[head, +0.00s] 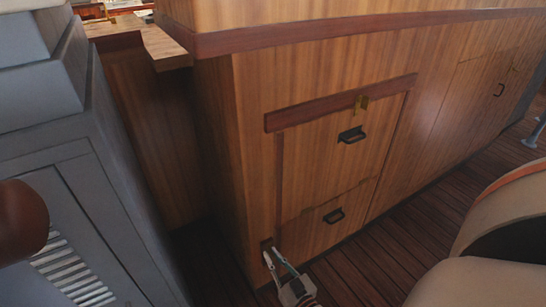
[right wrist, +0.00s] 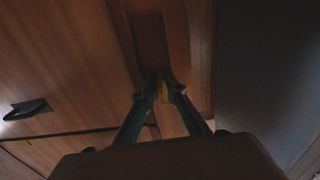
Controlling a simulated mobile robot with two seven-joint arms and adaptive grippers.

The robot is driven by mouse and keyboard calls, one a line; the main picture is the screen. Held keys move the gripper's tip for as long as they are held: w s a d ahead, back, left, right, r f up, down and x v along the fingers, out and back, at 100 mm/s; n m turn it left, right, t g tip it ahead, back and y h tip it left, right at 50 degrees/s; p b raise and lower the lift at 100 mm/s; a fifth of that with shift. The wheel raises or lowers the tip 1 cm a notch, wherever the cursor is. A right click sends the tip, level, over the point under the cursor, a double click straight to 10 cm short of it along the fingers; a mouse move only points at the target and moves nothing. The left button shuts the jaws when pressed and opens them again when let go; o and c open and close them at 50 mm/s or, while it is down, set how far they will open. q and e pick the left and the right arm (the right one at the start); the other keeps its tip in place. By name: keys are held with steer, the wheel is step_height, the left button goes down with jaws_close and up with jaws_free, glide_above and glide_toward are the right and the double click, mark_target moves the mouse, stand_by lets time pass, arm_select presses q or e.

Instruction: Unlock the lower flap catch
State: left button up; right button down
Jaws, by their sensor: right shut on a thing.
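The lower flap catch is a small brass-yellow piece (right wrist: 163,91) on the wooden cabinet front, seen between my fingers in the right wrist view. My right gripper (head: 271,252) is at the cabinet's lower left, beside the lower flap (head: 310,232). It also shows in the right wrist view (right wrist: 165,88), with its fingertips closed on the catch. In the head view the catch is mostly hidden at the fingertips, and its turn cannot be read. My left gripper is not in view.
An upper brass catch (head: 361,102) sits on a dark wood strip (head: 330,105). A grey cabinet (head: 75,170) stands at left, and a beige seat (head: 490,255) at right. Plank floor (head: 375,255) lies between.

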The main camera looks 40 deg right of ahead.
steer(key=c, duration=2.3)
jaws_free()
steer(key=shift+s, duration=0.1)
steer(key=v, duration=0.7)
steer(key=shift+s, duration=0.2)
